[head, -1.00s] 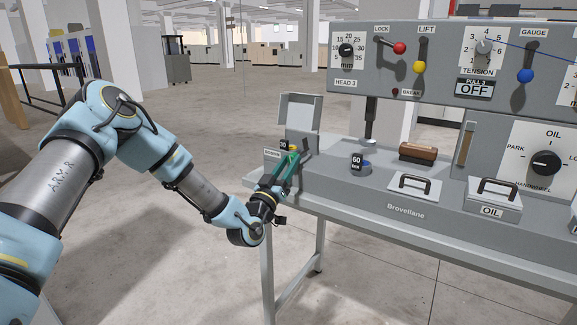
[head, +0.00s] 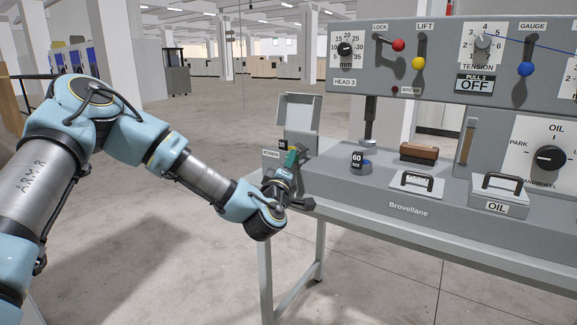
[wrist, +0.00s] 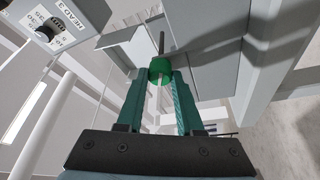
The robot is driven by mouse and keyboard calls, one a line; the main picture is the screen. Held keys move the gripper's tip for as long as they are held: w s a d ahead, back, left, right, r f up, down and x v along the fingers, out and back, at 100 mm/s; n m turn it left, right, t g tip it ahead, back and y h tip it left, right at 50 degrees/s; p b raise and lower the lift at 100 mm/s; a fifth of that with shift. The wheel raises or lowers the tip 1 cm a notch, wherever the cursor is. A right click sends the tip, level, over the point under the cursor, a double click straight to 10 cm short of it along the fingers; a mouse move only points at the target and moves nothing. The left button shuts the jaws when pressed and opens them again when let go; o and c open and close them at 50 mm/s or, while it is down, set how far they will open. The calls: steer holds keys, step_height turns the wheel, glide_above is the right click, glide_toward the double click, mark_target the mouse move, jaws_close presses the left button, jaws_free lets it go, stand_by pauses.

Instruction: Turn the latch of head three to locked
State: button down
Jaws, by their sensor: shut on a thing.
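The latch of head three, the LOCK lever with a red ball (head: 398,45), is on the upper grey panel, right of the HEAD 3 dial. Its ball sits at the lower right of its slot. My gripper (head: 291,157) is well below and left of it, at the left end of the machine bed. In the wrist view my teal fingers (wrist: 160,76) are shut on a green cylinder (wrist: 160,66) with a thin grey rod running through it. I cannot tell whether the rod is fixed to anything. The latch does not show in the wrist view.
A raised grey lid (head: 298,112) stands right by my gripper. A spool marked 60 (head: 359,161), a brown-topped block (head: 420,151) and handled covers lie along the bed. A yellow-ball LIFT lever (head: 418,62) is beside the latch. The floor left of the table is open.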

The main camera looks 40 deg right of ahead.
steer(key=n+y, duration=0.1)
steer(key=n, duration=0.1)
steer(key=n+y, duration=0.1)
steer(key=n, duration=0.2)
steer(key=shift+r+g, duration=0.15)
steer(key=shift+g, duration=0.15)
steer(key=shift+n, duration=0.3)
steer(key=c, duration=0.5)
jaws_free()
steer(key=shift+c, duration=0.2)
steer(key=shift+s, duration=0.1)
steer(key=b+v, duration=0.2)
steer(key=v, duration=0.8)
steer(key=shift+s+a, duration=0.2)
steer(key=shift+a, duration=0.1)
